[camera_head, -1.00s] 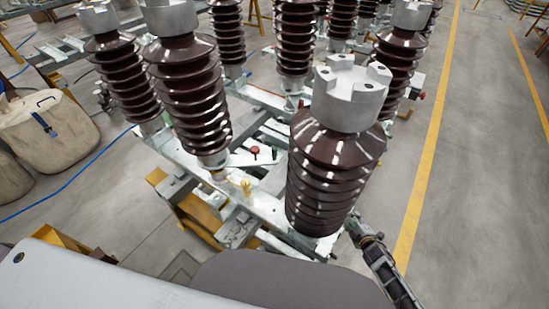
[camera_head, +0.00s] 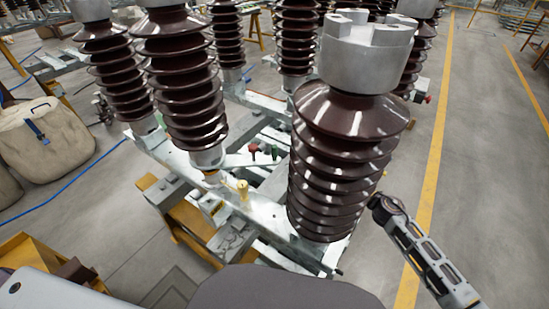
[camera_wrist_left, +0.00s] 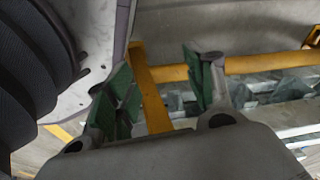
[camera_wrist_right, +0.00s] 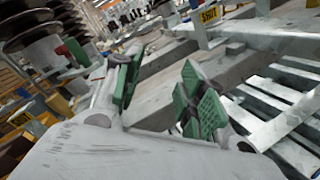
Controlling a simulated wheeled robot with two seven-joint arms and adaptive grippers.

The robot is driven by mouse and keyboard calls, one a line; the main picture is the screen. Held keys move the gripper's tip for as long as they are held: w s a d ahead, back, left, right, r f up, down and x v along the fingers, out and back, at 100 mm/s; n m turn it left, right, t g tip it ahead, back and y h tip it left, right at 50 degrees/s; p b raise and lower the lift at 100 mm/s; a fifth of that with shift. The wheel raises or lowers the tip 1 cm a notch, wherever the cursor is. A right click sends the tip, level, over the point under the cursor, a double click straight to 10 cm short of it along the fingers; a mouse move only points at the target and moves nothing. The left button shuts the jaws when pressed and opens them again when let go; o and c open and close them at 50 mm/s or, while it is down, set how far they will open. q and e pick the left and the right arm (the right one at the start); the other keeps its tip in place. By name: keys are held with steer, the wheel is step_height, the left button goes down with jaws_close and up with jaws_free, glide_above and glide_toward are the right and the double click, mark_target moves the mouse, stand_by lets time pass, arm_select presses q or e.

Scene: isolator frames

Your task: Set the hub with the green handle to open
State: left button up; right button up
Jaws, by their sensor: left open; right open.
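A green handle (camera_head: 274,152) stands beside a red handle (camera_head: 253,150) on the pale metal frame (camera_head: 285,240), between the brown insulators in the head view. In the right wrist view the green handle (camera_wrist_right: 75,52) shows at the upper left, outside the jaws, with the red one next to it. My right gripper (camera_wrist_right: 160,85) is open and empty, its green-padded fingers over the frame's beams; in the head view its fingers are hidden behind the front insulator. My left gripper (camera_wrist_left: 160,85) is open and empty near a pale plate and a yellow bar; the head view does not show it.
A large ribbed insulator (camera_head: 340,150) stands in front, and others (camera_head: 180,80) stand left and behind. A yellow peg (camera_head: 242,190) rises from the frame. A yellow label (camera_wrist_right: 208,15), apparently reading SHUT, sits on a beam.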

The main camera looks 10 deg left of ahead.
mark_target(274, 151)
arm_select(q)
steer(key=shift+w+d+f+b, duration=0.1)
steer(key=shift+w+f+b, duration=0.1)
steer(key=shift+w+b, duration=0.5)
steer(key=shift+w+d+f+b, duration=0.15)
steer(key=shift+w+b, duration=0.3)
steer(key=shift+b, duration=0.45)
steer(key=shift+w+d+f+b, duration=0.1)
steer(key=shift+w+f+b, duration=0.15)
steer(key=shift+w+b, duration=0.45)
arm_select(e)
steer(key=s+a+r+n+g+y, duration=0.3)
steer(key=s+a+r+n+g, duration=0.2)
steer(key=n, duration=0.7)
steer(key=shift+s+a+r, duration=0.6)
steer(key=shift+s+a, duration=0.55)
steer(key=shift+s, duration=0.2)
arm_select(q)
steer(key=shift+s, duration=0.2)
arm_select(e)
steer(key=shift+w+a, duration=0.1)
steer(key=shift+a, duration=0.05)
